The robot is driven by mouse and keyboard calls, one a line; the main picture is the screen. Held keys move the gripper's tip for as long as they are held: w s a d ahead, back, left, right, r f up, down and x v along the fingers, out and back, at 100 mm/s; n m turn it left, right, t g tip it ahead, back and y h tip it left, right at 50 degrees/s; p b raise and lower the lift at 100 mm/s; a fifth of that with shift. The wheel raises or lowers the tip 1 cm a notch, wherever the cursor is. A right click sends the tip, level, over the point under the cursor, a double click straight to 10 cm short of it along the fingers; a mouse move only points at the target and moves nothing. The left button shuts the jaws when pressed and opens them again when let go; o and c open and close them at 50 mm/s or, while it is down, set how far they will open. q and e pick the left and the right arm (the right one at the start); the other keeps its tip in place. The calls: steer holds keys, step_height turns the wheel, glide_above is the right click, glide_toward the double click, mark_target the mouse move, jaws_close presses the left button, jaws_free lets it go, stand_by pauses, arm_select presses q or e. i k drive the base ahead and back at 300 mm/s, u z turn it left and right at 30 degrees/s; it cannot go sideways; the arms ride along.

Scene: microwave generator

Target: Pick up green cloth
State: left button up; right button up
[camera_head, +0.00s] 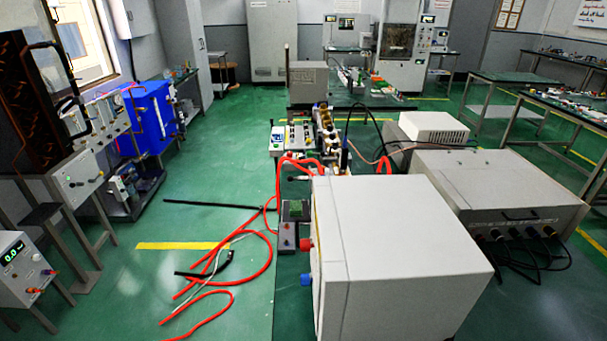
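I cannot clearly make out a green cloth. A small green item (296,209) sits on a dark box left of the big white cabinet, and it is too small to tell if it is cloth. The floor and bench tops are also green. Neither of my grippers shows in this view.
A large white cabinet (400,265) fills the near middle. Red hoses (262,265) and a black rod (220,204) lie to its left. A grey box with black cables (500,190) stands right. Equipment racks (85,130) line the left wall. Green floor (225,130) is open at the left middle.

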mark_target(296, 206)
steer(key=u, duration=0.8)
steer(key=k, duration=1.05)
steer(key=u, duration=1)
steer(key=i, duration=2.55)
steer(key=z, duration=0.95)
steer(key=i, duration=1.5)
steer(key=z, duration=1.95)
steer(key=i, duration=0.9)
steer(key=z, duration=0.8)
